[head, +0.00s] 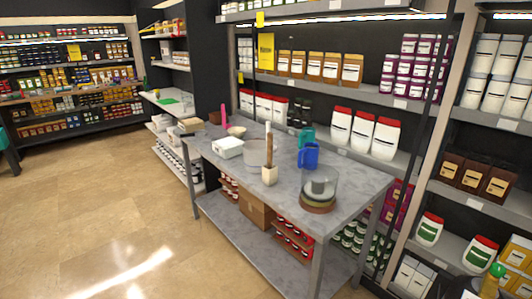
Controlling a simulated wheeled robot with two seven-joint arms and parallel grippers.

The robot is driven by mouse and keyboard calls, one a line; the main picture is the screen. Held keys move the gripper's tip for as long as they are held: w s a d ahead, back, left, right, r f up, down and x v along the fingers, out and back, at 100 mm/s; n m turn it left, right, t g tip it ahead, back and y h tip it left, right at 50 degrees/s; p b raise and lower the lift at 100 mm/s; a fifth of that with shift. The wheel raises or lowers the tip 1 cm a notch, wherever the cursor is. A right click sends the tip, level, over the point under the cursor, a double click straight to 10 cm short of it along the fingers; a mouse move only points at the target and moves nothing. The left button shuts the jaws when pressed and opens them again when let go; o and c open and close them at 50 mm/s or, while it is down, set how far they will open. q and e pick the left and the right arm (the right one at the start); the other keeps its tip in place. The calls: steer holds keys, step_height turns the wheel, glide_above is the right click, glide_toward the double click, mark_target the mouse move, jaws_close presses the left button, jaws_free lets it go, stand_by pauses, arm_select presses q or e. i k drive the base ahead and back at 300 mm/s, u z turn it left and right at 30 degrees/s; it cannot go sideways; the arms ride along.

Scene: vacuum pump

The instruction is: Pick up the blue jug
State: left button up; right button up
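The blue jug (309,156) stands upright on the grey table (345,192), toward its right back part. A teal vessel (307,136) stands just behind it. Neither of my grippers can be made out in the head view, and nothing is touching the jug.
A cream block holder (269,175) with tall sticks, a clear bowl, a white box (228,147) and a pink bottle (224,114) share the table. Stocked shelves (400,100) stand close behind. The floor (130,210) at left is clear.

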mark_target(310, 151)
steer(key=u, duration=0.25)
steer(key=i, duration=1.35)
steer(key=z, duration=0.45)
